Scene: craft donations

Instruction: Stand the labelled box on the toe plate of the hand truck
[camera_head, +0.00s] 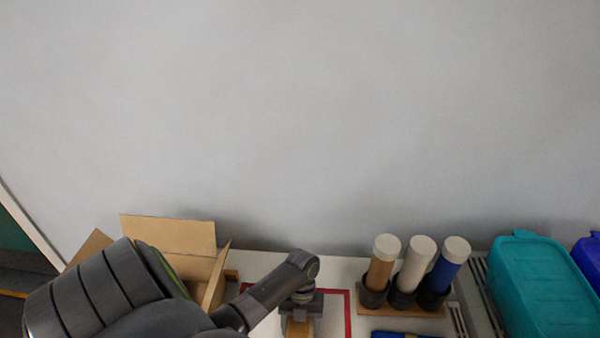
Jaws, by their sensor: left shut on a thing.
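My left gripper (300,318) points down near the bottom edge of the head view, over a white surface with a red outline. It is shut on a tan thing (299,329). Most of that thing is hidden by the gripper or cut off by the frame, and no label shows, so I cannot tell if it is the labelled box. An open cardboard box (170,236) with raised flaps stands at the left, partly hidden behind my left arm. The hand truck and its toe plate are not in view. My right gripper is not in view.
Tan, white and blue tubes (416,262) stand in a wooden holder (400,311) right of the gripper. A teal lidded bin (545,285) and a blue bin (590,255) are at the far right. A grey wall (300,120) rises behind.

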